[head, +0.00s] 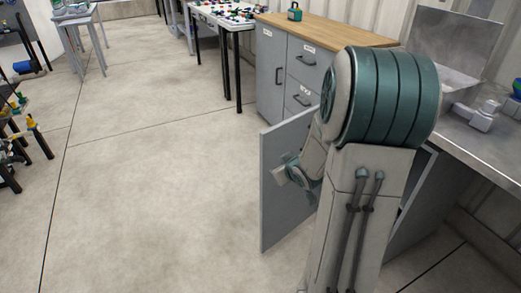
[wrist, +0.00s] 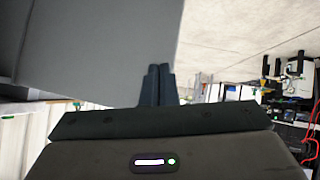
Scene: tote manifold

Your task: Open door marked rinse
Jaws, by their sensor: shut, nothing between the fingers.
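A flat grey door (head: 272,215) stands swung out from under the metal counter, beside the wooden-topped cabinet. It is open at a wide angle, and no marking on it can be read. Its grey panel also fills the upper left of the wrist view (wrist: 90,50). My gripper (wrist: 158,68) is shut and empty, its two dark fingers together near the panel's edge. In the head view my wrist shows in front of the door's face; my arm hides part of the door and its hinge side. I cannot tell whether the fingers touch the panel.
The metal counter (head: 460,135) with a sink and fittings runs along the right. A grey cabinet (head: 269,75) with a wooden top, labelled drawers and a door stands behind the open door. Tables stand farther back and at left. The concrete floor (head: 160,180) left of the door is clear.

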